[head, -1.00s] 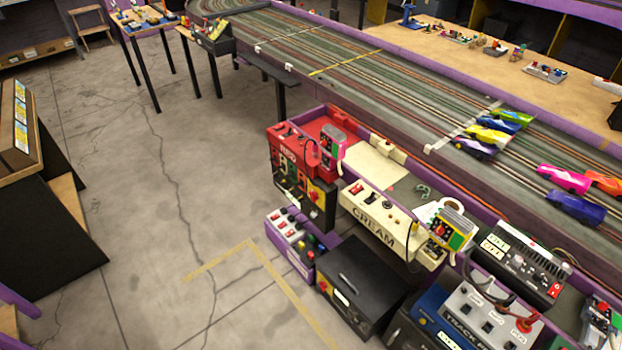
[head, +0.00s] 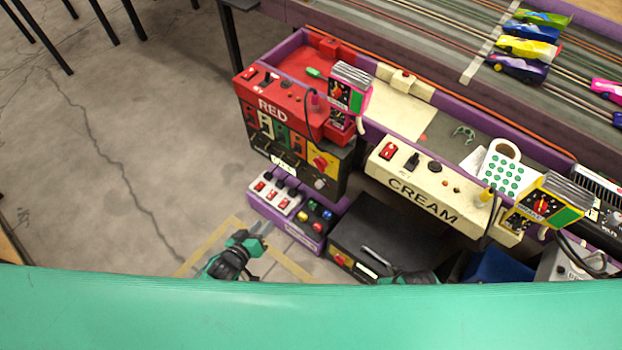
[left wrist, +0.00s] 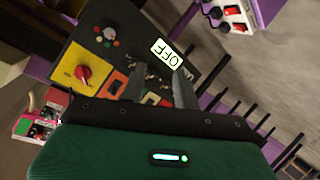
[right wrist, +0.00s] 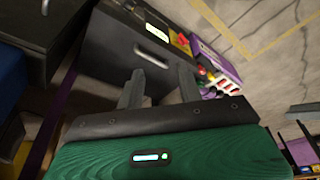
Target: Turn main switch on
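A red rotary knob (head: 320,162) sits on a yellow plate on the front of the black unit (head: 333,183) below the RED panel. In the left wrist view the knob (left wrist: 84,73) is left of my left gripper's fingers, apart from them.
The red RED panel (head: 275,102) and cream CREAM panel (head: 440,196) hold small switches. A purple box with switches and coloured buttons (head: 290,215) stands below. The lower black box has another yellow plate with a red knob (head: 339,259). The floor (head: 150,120) at left is clear.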

